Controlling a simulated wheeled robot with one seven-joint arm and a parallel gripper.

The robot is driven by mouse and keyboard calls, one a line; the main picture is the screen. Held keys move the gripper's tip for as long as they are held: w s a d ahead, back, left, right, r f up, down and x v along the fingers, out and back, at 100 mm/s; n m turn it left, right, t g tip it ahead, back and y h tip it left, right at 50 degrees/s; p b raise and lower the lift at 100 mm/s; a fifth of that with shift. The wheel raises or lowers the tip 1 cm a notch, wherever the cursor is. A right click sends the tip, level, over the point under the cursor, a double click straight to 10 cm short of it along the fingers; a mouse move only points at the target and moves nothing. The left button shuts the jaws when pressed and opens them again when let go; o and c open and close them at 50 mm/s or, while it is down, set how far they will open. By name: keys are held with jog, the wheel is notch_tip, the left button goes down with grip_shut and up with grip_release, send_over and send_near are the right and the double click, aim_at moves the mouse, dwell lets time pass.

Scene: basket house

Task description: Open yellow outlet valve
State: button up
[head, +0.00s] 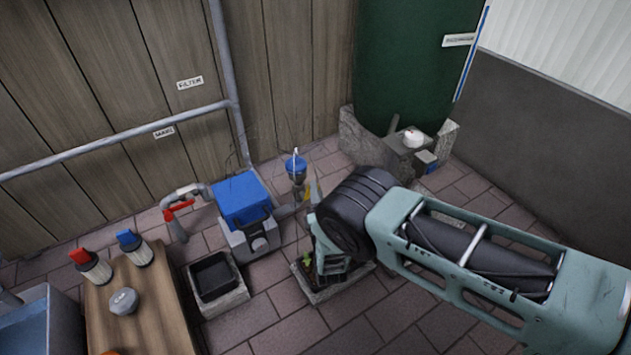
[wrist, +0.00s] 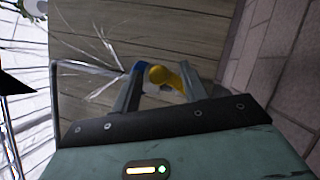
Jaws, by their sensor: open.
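The yellow outlet valve (wrist: 168,76) shows in the wrist view as a rounded yellow handle between or just beyond my fingertips. A small blue part shows beside it on the left. In the head view only a small yellow bit (head: 307,192) of it shows, below a blue-topped fitting (head: 296,168) and beside my arm. My gripper (wrist: 161,80) is open, with one finger on each side of the yellow handle. I cannot tell whether the fingers touch it. In the head view my wrist hides most of the gripper.
A grey pump with a blue box (head: 242,199) and a red-handled pipe (head: 179,207) stand to the left. A black basin (head: 212,276) and a planter (head: 327,288) sit on the tiles. A wooden table (head: 150,305) is at lower left. A green tank (head: 410,75) stands behind.

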jog(key=p+v, duration=0.4)
jog(key=v, duration=0.9)
jog(key=shift+s, duration=0.35)
jog(key=shift+f, duration=0.1)
